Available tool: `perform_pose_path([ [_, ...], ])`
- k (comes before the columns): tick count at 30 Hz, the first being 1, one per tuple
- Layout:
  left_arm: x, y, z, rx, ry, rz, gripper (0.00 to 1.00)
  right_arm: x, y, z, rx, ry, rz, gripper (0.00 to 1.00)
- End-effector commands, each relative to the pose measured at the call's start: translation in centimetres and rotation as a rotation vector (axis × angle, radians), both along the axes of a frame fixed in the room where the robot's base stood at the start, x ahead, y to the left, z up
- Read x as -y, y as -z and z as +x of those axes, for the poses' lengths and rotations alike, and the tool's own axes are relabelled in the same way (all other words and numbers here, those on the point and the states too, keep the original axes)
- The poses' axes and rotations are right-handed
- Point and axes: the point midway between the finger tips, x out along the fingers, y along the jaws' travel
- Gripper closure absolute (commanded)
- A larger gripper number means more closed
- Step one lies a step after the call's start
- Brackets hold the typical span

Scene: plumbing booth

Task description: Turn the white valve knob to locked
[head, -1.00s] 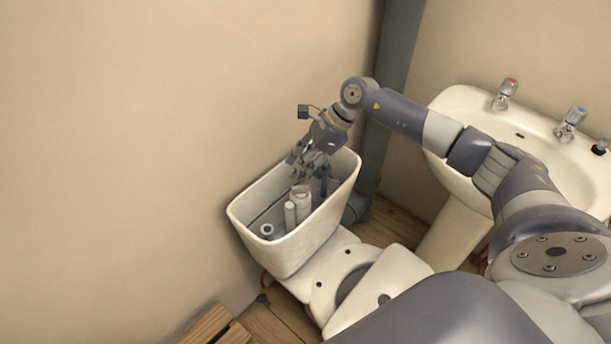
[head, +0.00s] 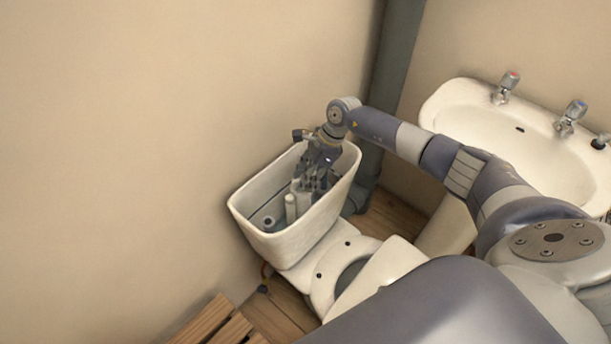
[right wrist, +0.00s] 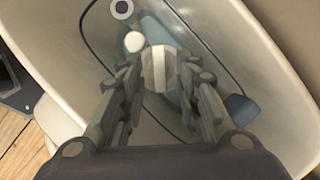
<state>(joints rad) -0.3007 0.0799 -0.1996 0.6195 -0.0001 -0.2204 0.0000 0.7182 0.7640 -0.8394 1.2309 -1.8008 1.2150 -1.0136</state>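The white valve knob (right wrist: 158,68) shows in the right wrist view as a ridged white piece inside the open toilet cistern (head: 268,246). My right gripper (right wrist: 159,72) reaches down into the cistern with its fingers apart, one on each side of the knob. Narrow gaps seem to show between the fingers and the knob, so it looks open. In the head view the right gripper (head: 311,188) is inside the cistern's right half, and its fingers partly hide the parts there. My left gripper is not in view.
A slim white tube (head: 290,208) and a grey ringed fitting (head: 268,222) stand left of the gripper in the cistern. The cistern walls surround the hand closely. A sink (head: 480,125) with taps is at the right, and a grey pipe (head: 395,75) runs up the corner.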

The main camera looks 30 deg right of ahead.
Motion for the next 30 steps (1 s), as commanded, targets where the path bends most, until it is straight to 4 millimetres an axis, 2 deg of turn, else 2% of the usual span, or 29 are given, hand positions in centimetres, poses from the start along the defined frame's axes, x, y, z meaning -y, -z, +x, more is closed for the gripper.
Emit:
perform_pose_path([
  [8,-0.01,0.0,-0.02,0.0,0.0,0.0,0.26,-0.03,0.18,0.01,0.0,0.0,0.0,0.69],
  [12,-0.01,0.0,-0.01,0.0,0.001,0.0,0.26,-0.03,0.16,0.01,0.0,0.001,0.0,0.99],
  [13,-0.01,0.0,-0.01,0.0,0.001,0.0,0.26,-0.03,0.15,0.02,0.0,0.0,0.0,1.0],
  [23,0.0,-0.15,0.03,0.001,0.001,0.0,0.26,-0.03,0.09,-0.02,-0.001,0.015,0.0,1.0],
  [30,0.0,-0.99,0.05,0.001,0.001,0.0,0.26,-0.06,-0.12,-0.13,0.002,0.108,-0.001,1.0],
])
